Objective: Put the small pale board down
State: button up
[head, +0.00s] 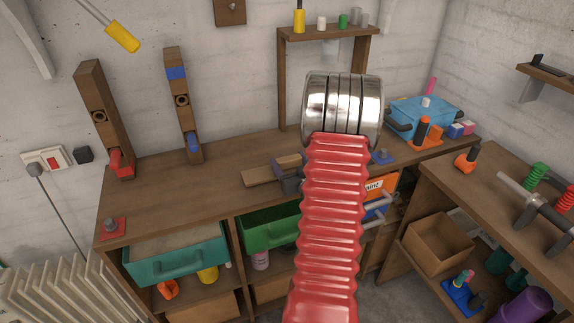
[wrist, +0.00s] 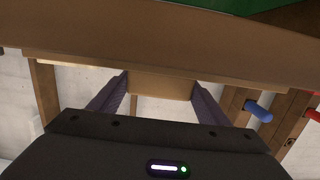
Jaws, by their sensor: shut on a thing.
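The small pale board (head: 262,176) shows just left of my gripper (head: 285,176) in the head view, over the long wooden workbench (head: 170,202). In the wrist view the board (wrist: 160,86) sits between the two dark purple fingers of my gripper (wrist: 161,82), which is shut on it. My red ribbed arm with its shiny metal rings hides part of the gripper and the bench to its right. I cannot tell whether the board touches the bench top.
The left bench top is mostly clear, with a red-based piece (head: 112,229) at its front corner. Teal (head: 176,254) and green (head: 268,232) drawers stand open below. Wooden posts (head: 187,110) and a blue toolbox (head: 424,113) stand behind. Another bench (head: 500,205) is at right.

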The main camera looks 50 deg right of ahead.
jog(key=shift+f, duration=0.35)
jog(key=o, duration=1.2)
jog(key=shift+f, duration=0.1)
jog(key=v, duration=1.2)
